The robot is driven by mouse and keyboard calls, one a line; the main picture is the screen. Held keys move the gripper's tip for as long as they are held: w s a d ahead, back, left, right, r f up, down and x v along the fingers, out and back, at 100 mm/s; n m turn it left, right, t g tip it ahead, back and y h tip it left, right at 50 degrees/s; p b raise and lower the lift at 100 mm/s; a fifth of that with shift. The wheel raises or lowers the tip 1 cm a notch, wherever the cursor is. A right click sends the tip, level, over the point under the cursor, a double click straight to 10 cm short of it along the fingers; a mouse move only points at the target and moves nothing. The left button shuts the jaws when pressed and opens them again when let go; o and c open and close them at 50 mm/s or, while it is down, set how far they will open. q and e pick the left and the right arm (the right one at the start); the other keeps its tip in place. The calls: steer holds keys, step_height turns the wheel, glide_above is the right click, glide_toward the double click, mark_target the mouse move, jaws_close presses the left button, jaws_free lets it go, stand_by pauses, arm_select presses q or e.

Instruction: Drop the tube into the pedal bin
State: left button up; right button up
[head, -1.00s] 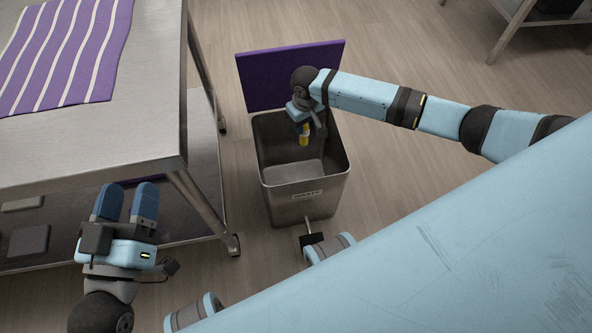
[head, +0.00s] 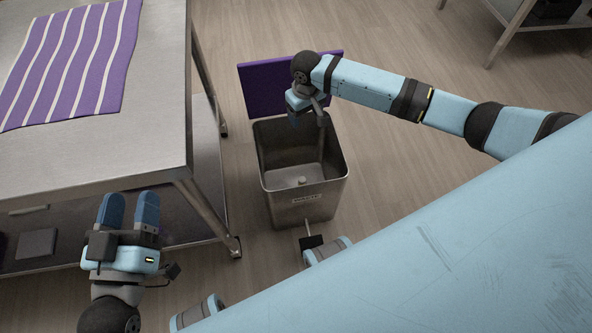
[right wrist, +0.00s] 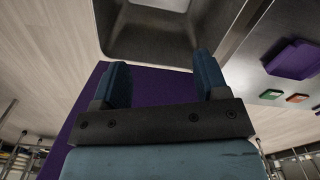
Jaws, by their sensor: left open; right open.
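The steel pedal bin (head: 306,210) stands on the floor with its purple lid (head: 262,90) raised behind it. Its rim and opening also show in the right wrist view (right wrist: 140,50). A small pale object (head: 302,181), which looks like the tube seen near end-on, shows inside the bin, low down; I cannot tell whether it rests on the bottom. My right gripper (head: 295,118) is above the back left of the bin, open and empty; in the right wrist view its fingers (right wrist: 160,68) are apart with nothing between them. My left gripper (head: 130,200) is open and empty, beside the steel table.
A steel table (head: 95,165) with a purple striped cloth (head: 75,60) stands to the left, with a lower shelf under it. A black pedal (head: 311,242) sticks out at the bin's front, close to my base. Bare floor (head: 400,50) lies behind and right of the bin.

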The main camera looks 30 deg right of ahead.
arm_select(q)
steer(key=shift+a+f+g+y+p, duration=0.25)
steer(key=shift+f+g, duration=0.1)
steer(key=shift+f, duration=0.35)
steer(key=shift+a+f+g+y+p, duration=0.25)
steer(key=shift+f+g+y+p, duration=0.05)
steer(key=shift+f, duration=0.45)
steer(key=shift+a+f+g+y+p, duration=0.25)
steer(key=shift+f+g, duration=0.1)
steer(key=shift+f, duration=0.35)
arm_select(e)
step_height(320, 180, up, 6)
arm_select(q)
steer(key=shift+s, duration=0.1)
